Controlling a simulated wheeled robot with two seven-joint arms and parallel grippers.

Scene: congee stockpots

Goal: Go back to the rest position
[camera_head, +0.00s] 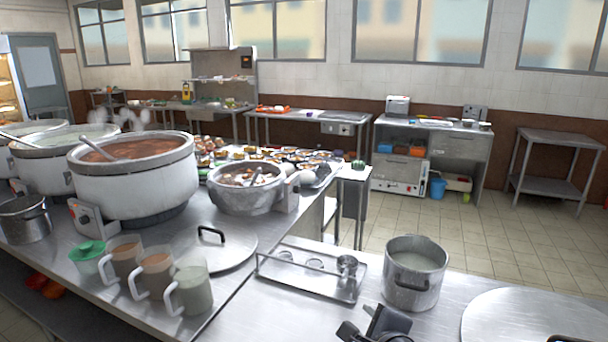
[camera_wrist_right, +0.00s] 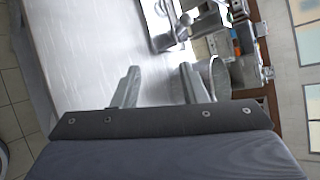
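My right gripper (camera_head: 362,322) shows at the bottom edge of the head view, above the steel counter (camera_head: 262,318). In the right wrist view the two fingers of my right gripper (camera_wrist_right: 159,68) are apart with nothing between them, and bare counter (camera_wrist_right: 85,45) shows past them. The gripper is near the steel pot with pale contents (camera_head: 414,272) and the steel tray (camera_head: 310,278), holding neither. My left gripper is not in the head view.
A flat lid (camera_head: 535,318) lies at right. Three mugs (camera_head: 157,275), a lid with a black handle (camera_head: 222,250) and a ladle-holding stockpot (camera_head: 135,180) stand at left. A smaller pot (camera_head: 245,190) stands behind. Tiled floor (camera_head: 470,248) is open beyond the counter.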

